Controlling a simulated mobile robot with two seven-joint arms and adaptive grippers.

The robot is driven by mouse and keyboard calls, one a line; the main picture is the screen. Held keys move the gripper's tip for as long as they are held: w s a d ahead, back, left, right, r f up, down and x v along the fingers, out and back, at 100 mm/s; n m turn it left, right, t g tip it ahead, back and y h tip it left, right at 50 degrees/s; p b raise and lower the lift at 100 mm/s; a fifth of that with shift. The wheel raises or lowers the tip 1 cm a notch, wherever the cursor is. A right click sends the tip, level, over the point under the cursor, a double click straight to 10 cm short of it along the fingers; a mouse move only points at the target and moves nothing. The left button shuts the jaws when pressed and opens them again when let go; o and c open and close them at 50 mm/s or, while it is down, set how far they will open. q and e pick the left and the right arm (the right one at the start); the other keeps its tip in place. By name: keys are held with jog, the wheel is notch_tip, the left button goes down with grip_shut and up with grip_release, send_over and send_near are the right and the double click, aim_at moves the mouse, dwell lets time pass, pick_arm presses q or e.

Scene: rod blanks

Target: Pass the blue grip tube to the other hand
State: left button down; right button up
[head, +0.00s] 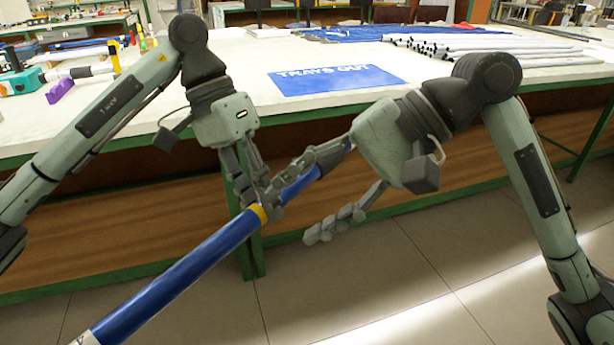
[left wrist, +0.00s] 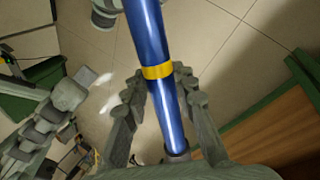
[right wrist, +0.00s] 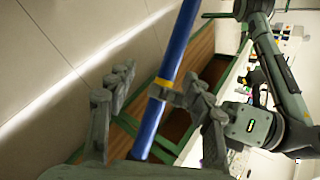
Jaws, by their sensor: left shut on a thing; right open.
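The blue grip tube (head: 185,272) is a long blue tube with a yellow band and a pale lower end. It slants in front of the bench in the head view. My left gripper (head: 262,205) is shut on it near the yellow band. The tube also shows in the left wrist view (left wrist: 146,32), between the left fingers (left wrist: 150,105). My right gripper (head: 322,190) is open, with its fingers on either side of the tube's upper end. In the right wrist view the tube (right wrist: 175,45) passes between the spread right fingers (right wrist: 155,85), nearer the right-hand one; contact is unclear.
A white-topped bench (head: 240,70) with green legs stands behind the grippers. On it lie a blue "TRAYS OUT" sheet (head: 335,80), several white rods (head: 480,48) at the right, and a purple block (head: 60,90) at the left. The tiled floor (head: 370,270) in front is clear.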

aim_at(244, 227)
jog(key=shift+m+t, duration=0.4)
jog(key=shift+m, duration=0.5)
jog(key=x, duration=0.3)
jog(key=r+x, duration=0.1)
jog(key=x, duration=0.2)
jog(key=w+a+x, duration=0.1)
jog(key=x, duration=0.2)
jog(key=shift+a, duration=0.3)
jog(key=c, duration=1.2)
pick_arm(q)
jog(key=c, duration=1.2)
grip_release()
jog(key=shift+o, duration=0.2)
jog(key=shift+r, duration=0.1)
